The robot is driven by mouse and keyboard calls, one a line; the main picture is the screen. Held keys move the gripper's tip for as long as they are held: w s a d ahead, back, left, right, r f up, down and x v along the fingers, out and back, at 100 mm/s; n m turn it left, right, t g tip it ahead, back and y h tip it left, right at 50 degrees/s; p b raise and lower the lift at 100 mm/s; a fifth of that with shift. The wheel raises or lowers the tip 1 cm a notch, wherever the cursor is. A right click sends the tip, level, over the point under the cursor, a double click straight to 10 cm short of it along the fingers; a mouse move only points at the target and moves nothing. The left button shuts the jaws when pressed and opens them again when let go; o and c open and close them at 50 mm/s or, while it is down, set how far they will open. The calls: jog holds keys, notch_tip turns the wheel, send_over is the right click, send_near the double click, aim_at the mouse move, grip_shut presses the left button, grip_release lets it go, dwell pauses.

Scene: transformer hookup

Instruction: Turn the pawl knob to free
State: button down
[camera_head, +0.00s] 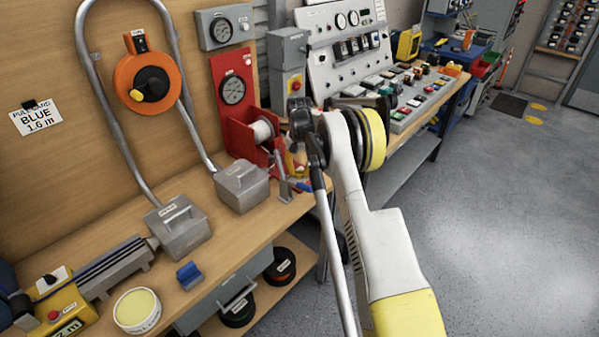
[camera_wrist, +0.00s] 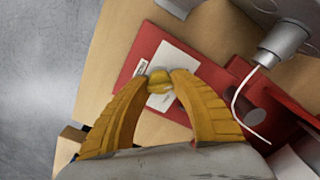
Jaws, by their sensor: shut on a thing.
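In the wrist view, the two yellow fingers of my gripper (camera_wrist: 160,88) arch inward and meet around a small yellow knob (camera_wrist: 158,77), which I take to be the pawl knob. The knob sits over a red plate (camera_wrist: 125,88) with white labels. The fingers cover part of it, and its turned position cannot be read. In the head view, the red stand (camera_head: 234,133) with a white drum (camera_head: 263,130) is at the bench's right end. My wrist is just right of it and hides most of the gripper and the knob.
A dial gauge (camera_head: 233,91) is on the red panel above the drum. Grey boxes (camera_head: 242,186) with a bent pipe stand left on the wooden bench. A control console (camera_head: 400,100) is behind my arm. In the wrist view, a white line (camera_wrist: 240,105) hangs by a grey cylinder (camera_wrist: 283,43).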

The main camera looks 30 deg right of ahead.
jog(key=shift+n, duration=0.6)
jog(key=c, duration=1.1)
grip_release()
jog(key=shift+o, duration=0.2)
jog(key=shift+r, duration=0.1)
notch_tip(320, 180, up, 12)
